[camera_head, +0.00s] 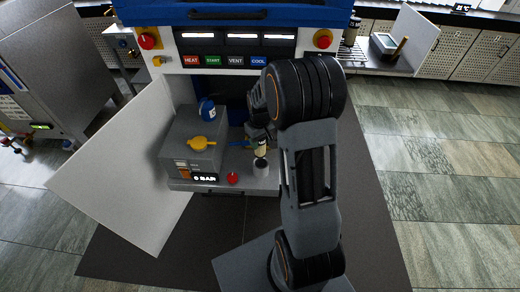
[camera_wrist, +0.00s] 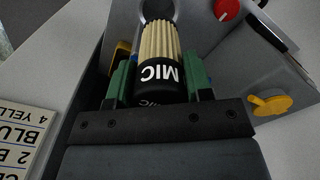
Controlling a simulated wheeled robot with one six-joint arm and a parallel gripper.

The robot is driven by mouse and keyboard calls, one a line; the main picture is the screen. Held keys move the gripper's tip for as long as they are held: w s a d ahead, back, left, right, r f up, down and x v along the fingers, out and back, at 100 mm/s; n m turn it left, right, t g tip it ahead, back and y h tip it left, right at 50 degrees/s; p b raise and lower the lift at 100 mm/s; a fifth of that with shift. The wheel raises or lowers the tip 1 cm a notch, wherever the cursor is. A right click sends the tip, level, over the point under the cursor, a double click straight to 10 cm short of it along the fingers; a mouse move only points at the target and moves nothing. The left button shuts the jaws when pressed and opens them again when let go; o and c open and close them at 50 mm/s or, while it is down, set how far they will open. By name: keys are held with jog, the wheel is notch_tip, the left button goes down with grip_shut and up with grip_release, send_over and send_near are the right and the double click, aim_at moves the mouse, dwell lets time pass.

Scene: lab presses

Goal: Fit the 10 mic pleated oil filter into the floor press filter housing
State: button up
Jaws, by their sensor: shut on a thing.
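The pleated oil filter (camera_wrist: 160,42) is cream with a black end cap reading "MIC"; the number is not visible. My gripper (camera_wrist: 160,80) is shut on it, with a green finger on each side of the black cap. In the head view the filter (camera_head: 261,149) stands roughly upright above the small grey cylindrical housing (camera_head: 261,167) on the press's front deck. The wrist view shows the dark round housing mouth (camera_wrist: 158,8) right at the filter's far end. I cannot tell whether the filter's tip is inside it. My arm hides part of my gripper in the head view.
Left of the housing are a red knob (camera_head: 233,178), a grey unit with a "0 BAR" display (camera_head: 204,178), a yellow handle (camera_head: 200,143) and a blue round part (camera_head: 207,109). A white panel (camera_head: 130,170) slants at the left. The press front (camera_head: 240,45) stands behind.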

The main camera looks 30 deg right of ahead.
jog(key=shift+d+f, duration=0.1)
jog(key=shift+f, duration=0.25)
jog(key=shift+f+b, duration=1.7)
jog(key=shift+f, duration=0.25)
jog(key=shift+s, duration=0.15)
jog(key=shift+f+b, duration=2.15)
jog(key=shift+f, duration=1.1)
jog(key=o, duration=1)
notch_tip(320, 180, up, 14)
jog(key=p, duration=0.3)
jog(key=shift+f, duration=0.1)
